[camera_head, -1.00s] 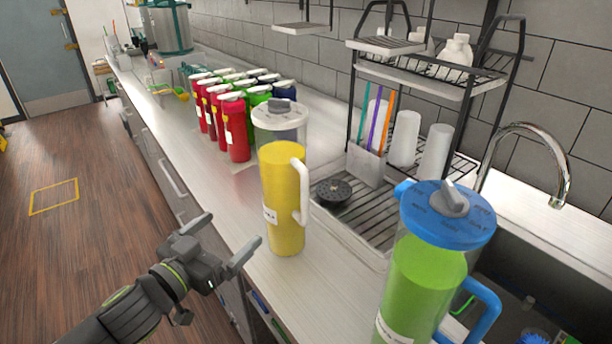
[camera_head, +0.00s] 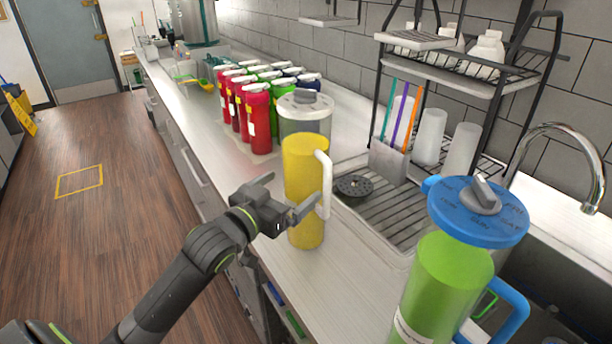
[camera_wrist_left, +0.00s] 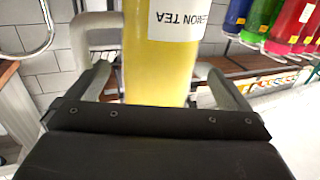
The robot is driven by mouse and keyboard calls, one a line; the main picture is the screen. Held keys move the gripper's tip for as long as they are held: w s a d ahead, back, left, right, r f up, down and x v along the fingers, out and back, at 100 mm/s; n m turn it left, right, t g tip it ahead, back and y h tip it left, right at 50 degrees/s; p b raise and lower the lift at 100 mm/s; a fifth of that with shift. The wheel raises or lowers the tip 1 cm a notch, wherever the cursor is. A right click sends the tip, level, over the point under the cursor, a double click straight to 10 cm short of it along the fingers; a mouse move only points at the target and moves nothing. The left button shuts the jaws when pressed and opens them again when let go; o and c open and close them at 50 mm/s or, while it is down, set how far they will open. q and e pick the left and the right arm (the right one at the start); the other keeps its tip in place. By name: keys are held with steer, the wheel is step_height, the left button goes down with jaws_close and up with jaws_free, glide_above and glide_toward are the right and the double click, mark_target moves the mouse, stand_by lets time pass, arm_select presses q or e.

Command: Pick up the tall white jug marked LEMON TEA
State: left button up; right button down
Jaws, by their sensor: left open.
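The jug marked LEMON TEA (camera_head: 306,160) stands upright on the counter, with yellow contents, a pale lid and a white handle on its right side. In the left wrist view, the jug (camera_wrist_left: 160,60) shows its label upside down. My left gripper (camera_head: 292,193) is open at the jug's near side, one finger to each side of the body. In the left wrist view, the fingers (camera_wrist_left: 160,85) flank the jug with visible gaps. The near finger partly hides the handle in the head view. My right gripper is out of view.
A green jug with a blue lid (camera_head: 478,212) stands at the front right by the sink. Several red, green and dark bottles (camera_head: 258,112) stand behind the yellow jug. A drying rack (camera_head: 440,65) with cups is at the right rear. The near counter (camera_head: 335,285) is clear.

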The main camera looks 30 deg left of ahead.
arm_select(q)
steer(key=shift+w+d, duration=0.1)
steer(key=shift+w, duration=0.45)
steer(key=shift+w+d+r+p, duration=0.1)
steer(key=shift+w+r+p, duration=0.1)
steer(key=shift+w+p, duration=0.15)
steer(key=w, duration=0.3)
steer(key=w+p, duration=0.1)
steer(key=shift+w+d, duration=0.15)
steer(key=shift+d, duration=0.25)
steer(key=shift+c, duration=0.6)
steer(key=c, duration=1.7)
steer(key=shift+r, duration=0.2)
